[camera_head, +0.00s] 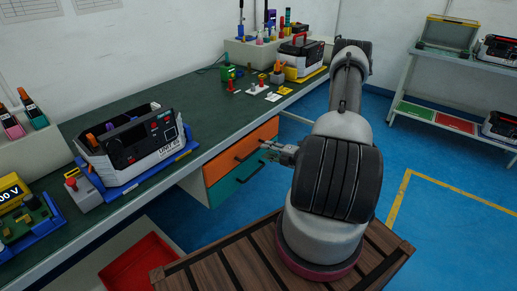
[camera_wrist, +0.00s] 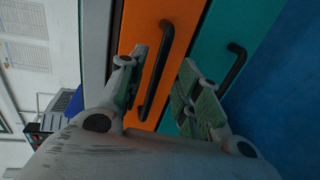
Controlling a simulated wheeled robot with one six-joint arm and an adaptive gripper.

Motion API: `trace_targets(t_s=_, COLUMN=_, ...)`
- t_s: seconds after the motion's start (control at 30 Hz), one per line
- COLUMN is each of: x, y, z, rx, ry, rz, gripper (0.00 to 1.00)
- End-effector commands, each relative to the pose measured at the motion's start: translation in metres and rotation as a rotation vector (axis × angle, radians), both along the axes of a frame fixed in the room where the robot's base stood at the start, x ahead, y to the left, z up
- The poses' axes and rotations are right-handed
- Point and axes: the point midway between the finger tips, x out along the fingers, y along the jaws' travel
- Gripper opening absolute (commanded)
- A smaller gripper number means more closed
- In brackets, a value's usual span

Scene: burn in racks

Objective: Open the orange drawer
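The orange drawer (camera_head: 226,163) is in the unit under the green workbench, above a teal drawer (camera_head: 224,188). It looks shut, its front flush with the unit. My gripper (camera_head: 266,147) is at the right end of the drawer front in the head view. In the wrist view its two fingers (camera_wrist: 163,80) are spread apart, with part of the handle between them. I cannot tell whether either finger touches the handle.
The teal drawer's black handle (camera_wrist: 235,65) lies close to my right finger in the wrist view. The workbench (camera_head: 150,80) carries a test unit (camera_head: 135,145) and tools. A red bin (camera_head: 140,265) is below at the left. Blue floor (camera_head: 440,215) is free at the right.

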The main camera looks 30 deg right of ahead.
Motion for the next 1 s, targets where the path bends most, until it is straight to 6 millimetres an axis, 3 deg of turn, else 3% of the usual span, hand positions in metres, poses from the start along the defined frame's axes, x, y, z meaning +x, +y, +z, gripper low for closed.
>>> trace_targets(t_s=0.3, x=0.044, y=0.017, z=-0.010, rx=-0.002, ry=-0.001, rz=0.004, gripper=0.34)
trace_targets(t_s=0.67, x=0.050, y=0.019, z=-0.011, rx=-0.002, ry=-0.001, rz=0.003, gripper=0.34)
trace_targets(t_s=0.83, x=0.050, y=0.019, z=-0.011, rx=-0.003, ry=-0.001, rz=0.003, gripper=0.03)
trace_targets(t_s=1.0, x=0.050, y=0.019, z=-0.011, rx=-0.003, ry=0.000, rz=0.003, gripper=0.00)
